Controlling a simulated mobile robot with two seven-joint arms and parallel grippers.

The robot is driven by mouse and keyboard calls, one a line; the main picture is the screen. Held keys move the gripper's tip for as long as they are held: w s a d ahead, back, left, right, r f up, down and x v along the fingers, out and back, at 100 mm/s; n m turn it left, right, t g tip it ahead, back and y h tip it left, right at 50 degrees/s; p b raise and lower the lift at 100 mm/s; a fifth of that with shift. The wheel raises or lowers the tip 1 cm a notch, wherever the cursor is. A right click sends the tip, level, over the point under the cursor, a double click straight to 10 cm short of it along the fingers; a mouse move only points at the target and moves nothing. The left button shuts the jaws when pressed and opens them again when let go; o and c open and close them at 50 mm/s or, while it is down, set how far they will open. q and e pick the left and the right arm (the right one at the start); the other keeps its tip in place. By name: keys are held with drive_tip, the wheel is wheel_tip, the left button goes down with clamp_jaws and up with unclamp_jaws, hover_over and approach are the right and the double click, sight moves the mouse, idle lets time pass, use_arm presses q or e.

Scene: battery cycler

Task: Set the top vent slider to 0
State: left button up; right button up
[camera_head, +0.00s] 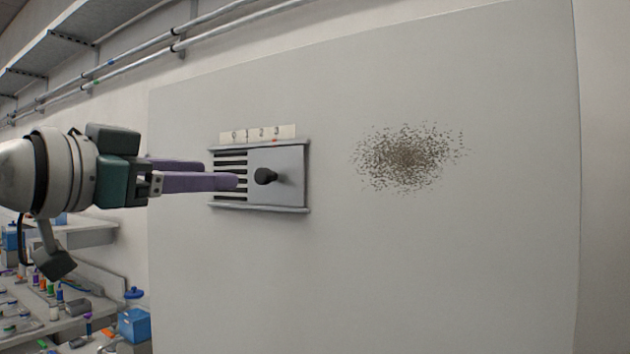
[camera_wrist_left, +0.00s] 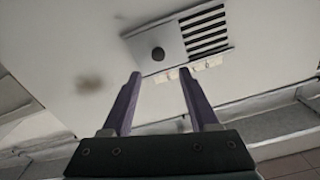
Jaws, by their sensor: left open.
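The top vent (camera_head: 230,198) is a grey framed plate with dark slots on the left, mounted on a large pale panel. Its slider plate (camera_head: 290,168) covers the right part and carries a black round knob (camera_head: 265,176). A scale strip (camera_head: 257,133) above the vent reads 0, 1, 2, 3, with a small red mark near the right end, by 3. My left gripper (camera_head: 238,178) is open, its purple fingers in front of the slots, just left of the knob and apart from it. In the left wrist view the knob (camera_wrist_left: 158,53) lies beyond the fingertips, between their lines. My right gripper does not show.
A dark speckled patch (camera_head: 408,158) marks the panel right of the vent. Shelves and benches with bottles and a blue box (camera_head: 134,325) stand at the lower left. Pipes (camera_head: 185,42) run along the wall above. The panel around the vent is otherwise bare.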

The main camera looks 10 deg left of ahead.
sight(260, 176)
use_arm(q)
drive_tip(key=p+x, duration=0.4)
drive_tip(key=x, duration=0.3)
drive_tip(key=shift+d+r, duration=0.1)
drive_tip(key=shift+d, duration=0.1)
drive_tip(key=shift+x, duration=0.8)
drive_tip(key=shift+c, duration=0.3)
clamp_jaws()
